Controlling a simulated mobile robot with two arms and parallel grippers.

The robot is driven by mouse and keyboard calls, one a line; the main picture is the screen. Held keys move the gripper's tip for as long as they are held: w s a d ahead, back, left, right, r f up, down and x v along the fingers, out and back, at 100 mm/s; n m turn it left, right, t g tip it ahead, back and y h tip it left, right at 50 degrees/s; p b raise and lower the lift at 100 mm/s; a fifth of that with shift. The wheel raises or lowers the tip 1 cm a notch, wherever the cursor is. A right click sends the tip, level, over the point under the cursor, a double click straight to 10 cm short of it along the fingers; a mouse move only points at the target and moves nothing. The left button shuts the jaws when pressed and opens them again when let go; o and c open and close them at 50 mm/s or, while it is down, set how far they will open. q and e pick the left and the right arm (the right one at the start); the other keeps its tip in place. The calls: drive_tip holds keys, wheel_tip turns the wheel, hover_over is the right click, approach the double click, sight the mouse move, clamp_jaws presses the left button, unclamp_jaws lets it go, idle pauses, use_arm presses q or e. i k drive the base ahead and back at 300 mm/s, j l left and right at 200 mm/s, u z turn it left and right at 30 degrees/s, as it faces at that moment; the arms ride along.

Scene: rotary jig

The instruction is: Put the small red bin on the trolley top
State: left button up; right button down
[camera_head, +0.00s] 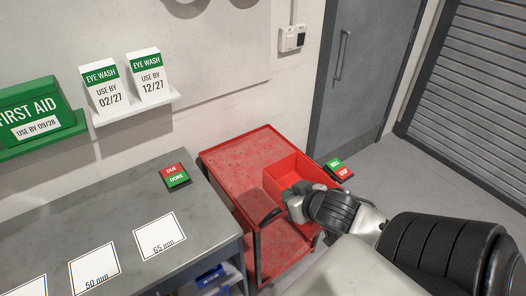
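The small red bin (296,168) is an open-topped box at the right side of the red trolley (237,158), over or on its top. I cannot tell whether its base touches the trolley top. My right gripper (290,194) is at the bin's near left wall, with its fingertips overlapping the rim. Whether the fingers are closed on the rim is too small to tell. The arm hides part of the bin's near side. My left gripper is not in view.
A grey bench (100,218) with size-marked white cards stands left of the trolley. A dark red curved piece (258,206) is at the trolley's near end. A green and red sign (340,170) is right of the bin. The trolley top's far left part is clear.

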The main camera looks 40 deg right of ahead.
sight(259, 165)
drive_tip(key=i+l, duration=0.7)
drive_tip(key=i, duration=0.15)
